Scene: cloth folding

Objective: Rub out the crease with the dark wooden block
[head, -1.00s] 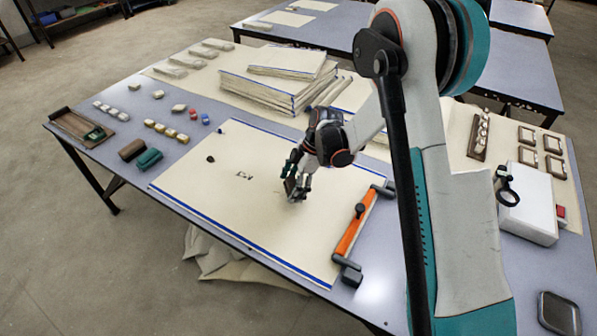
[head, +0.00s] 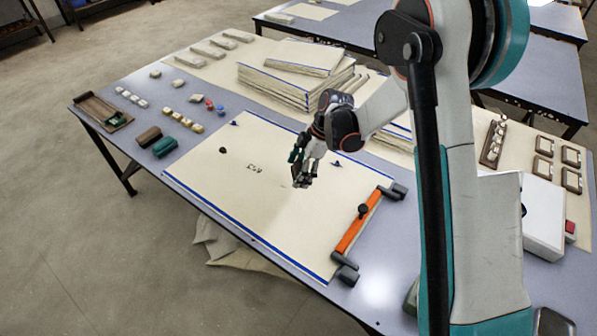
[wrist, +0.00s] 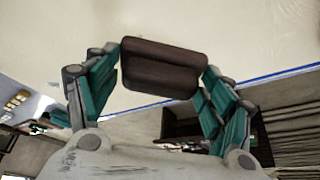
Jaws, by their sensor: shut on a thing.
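A cream cloth (head: 225,185) with blue edge stripes lies flat on the table. My gripper (head: 303,180) is over the cloth, just right of the mark. In the wrist view, the green-padded fingers of my gripper (wrist: 160,85) are shut on a dark wooden block (wrist: 160,68), one at each end. The cloth (wrist: 260,35) shows beyond the block. I cannot tell whether the block touches the cloth, and the fingers mostly hide it in the head view.
An orange bar (head: 358,222) with dark end clamps lies along the cloth's right edge. A brown block (head: 148,135) and a green block (head: 166,147) stand left of the cloth. A stack of folded cloths (head: 290,85) is behind. A dark pebble-like piece (head: 223,150) sits on the cloth.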

